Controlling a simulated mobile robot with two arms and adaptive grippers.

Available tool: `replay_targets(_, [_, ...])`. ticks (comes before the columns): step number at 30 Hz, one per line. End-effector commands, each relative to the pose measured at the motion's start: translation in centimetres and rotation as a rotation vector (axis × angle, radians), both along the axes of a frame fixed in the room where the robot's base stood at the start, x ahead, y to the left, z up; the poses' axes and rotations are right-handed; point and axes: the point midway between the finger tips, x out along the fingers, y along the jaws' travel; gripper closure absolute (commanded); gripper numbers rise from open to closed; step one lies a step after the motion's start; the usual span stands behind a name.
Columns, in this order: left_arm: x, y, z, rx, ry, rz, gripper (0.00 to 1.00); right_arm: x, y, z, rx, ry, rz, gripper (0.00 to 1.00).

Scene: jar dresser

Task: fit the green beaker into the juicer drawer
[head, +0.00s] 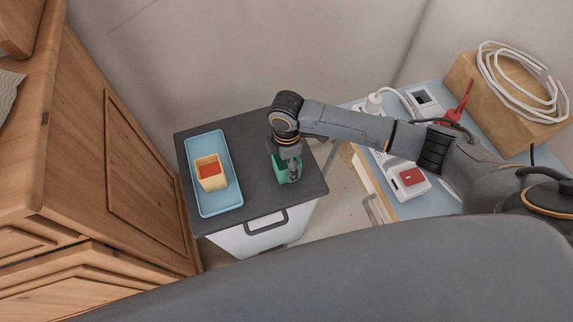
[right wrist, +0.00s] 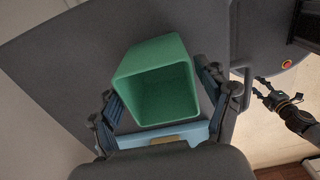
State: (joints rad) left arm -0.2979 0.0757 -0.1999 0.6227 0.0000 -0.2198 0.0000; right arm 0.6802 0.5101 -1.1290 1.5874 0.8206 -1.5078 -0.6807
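The green beaker (head: 281,168) stands on the dark top of a small white drawer unit (head: 262,237). My right gripper (head: 290,172) is over it, pointing down, and partly hides it. In the right wrist view the empty green beaker (right wrist: 158,85) has its opening toward the camera. The fingers of my right gripper (right wrist: 162,92) are apart on either side of it, with a gap at the left finger. The unit's front has a dark handle (head: 267,222) and looks shut. My left gripper (right wrist: 263,88) shows small at the right of the wrist view, its fingers apart.
A blue tray (head: 222,203) on the unit's left holds a yellow cup (head: 211,182) with something red inside. A wooden cabinet (head: 125,150) stands at left. A blue-topped table (head: 440,190) at right carries sockets, a red-handled tool and a wooden box (head: 490,95) with white cable.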

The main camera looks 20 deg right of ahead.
Motion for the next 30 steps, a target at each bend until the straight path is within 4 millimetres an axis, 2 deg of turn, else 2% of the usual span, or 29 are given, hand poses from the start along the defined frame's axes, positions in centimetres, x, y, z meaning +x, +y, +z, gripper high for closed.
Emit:
replay_targets(1, [-0.1, 0.1, 0.0, 0.001, 0.001, -0.001, 0.54, 0.0, 0.0, 0.0, 0.0, 0.0, 0.0, 0.42])
replay_targets(5, [-0.1, 0.3, 0.0, 0.003, 0.002, -0.002, 0.54, 0.0, 0.0, 0.0, 0.0, 0.0, 0.0, 0.68])
replay_targets(6, [-0.2, 0.3, 0.0, 0.004, 0.003, -0.002, 0.54, 0.0, 0.0, 0.0, 0.0, 0.0, 0.0, 0.69])
replay_targets(14, [-0.3, 0.3, 0.0, 0.004, 0.004, -0.003, 0.54, 0.0, 0.0, 0.2, 0.0, -0.001, 0.0, 0.7])
replay_targets(19, [-0.3, 0.4, 0.1, 0.004, 0.005, -0.003, 0.54, 0.1, 0.1, 1.3, 0.002, -0.002, 0.0, 0.7])
replay_targets(23, [-0.4, 0.4, 0.3, 0.005, 0.006, -0.003, 0.54, 0.2, 0.0, 3.3, 0.002, -0.004, 0.0, 0.7])
replay_targets(26, [-0.4, 0.4, 0.5, 0.005, 0.006, -0.003, 0.54, -0.9, 1.4, 5.0, 0.005, -0.002, 0.005, 0.7])
replay_targets(30, [-0.4, 0.4, 0.7, 0.005, 0.006, -0.002, 0.54, -2.6, 3.5, 8.4, 0.006, -0.003, 0.006, 0.7])
